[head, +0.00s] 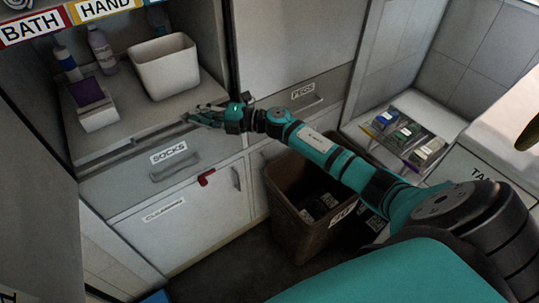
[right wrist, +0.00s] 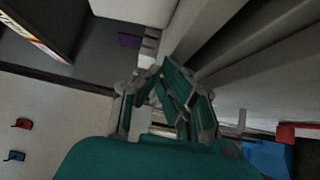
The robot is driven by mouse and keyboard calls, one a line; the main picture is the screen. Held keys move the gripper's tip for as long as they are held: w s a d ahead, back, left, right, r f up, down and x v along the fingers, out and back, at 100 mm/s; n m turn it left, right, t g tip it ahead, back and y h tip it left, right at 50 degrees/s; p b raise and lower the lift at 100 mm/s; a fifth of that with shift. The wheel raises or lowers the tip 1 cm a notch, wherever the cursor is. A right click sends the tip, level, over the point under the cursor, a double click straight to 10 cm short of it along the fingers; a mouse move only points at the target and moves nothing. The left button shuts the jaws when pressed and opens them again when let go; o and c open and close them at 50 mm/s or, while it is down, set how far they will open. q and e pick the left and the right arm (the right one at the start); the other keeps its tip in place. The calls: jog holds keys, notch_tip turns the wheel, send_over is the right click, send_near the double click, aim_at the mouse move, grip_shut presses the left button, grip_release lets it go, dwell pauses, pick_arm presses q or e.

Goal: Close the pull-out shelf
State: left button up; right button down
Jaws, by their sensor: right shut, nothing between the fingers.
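The pull-out shelf (head: 145,117) is a pale board in the open cabinet at upper left of the head view, above the drawer labelled SOCKS (head: 170,163). It bears a white bin, bottles and a small box. My right gripper (head: 193,118) is at the shelf's front edge, near its right end; whether it touches is unclear. In the right wrist view, the closed fingers (right wrist: 172,100) are empty, with pale edges running beside them. How far the shelf stands out is hard to tell. My left gripper is not in view.
On the shelf are a white bin (head: 164,67), bottles (head: 101,50) and a white box with a purple top (head: 97,108). A brown waste bin (head: 298,222) stands below my right arm. A tray (head: 405,132) with small items lies at right.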

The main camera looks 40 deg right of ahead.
jog(key=shift+w, duration=0.4)
jog(key=v, duration=0.7)
jog(key=shift+s+d, duration=0.25)
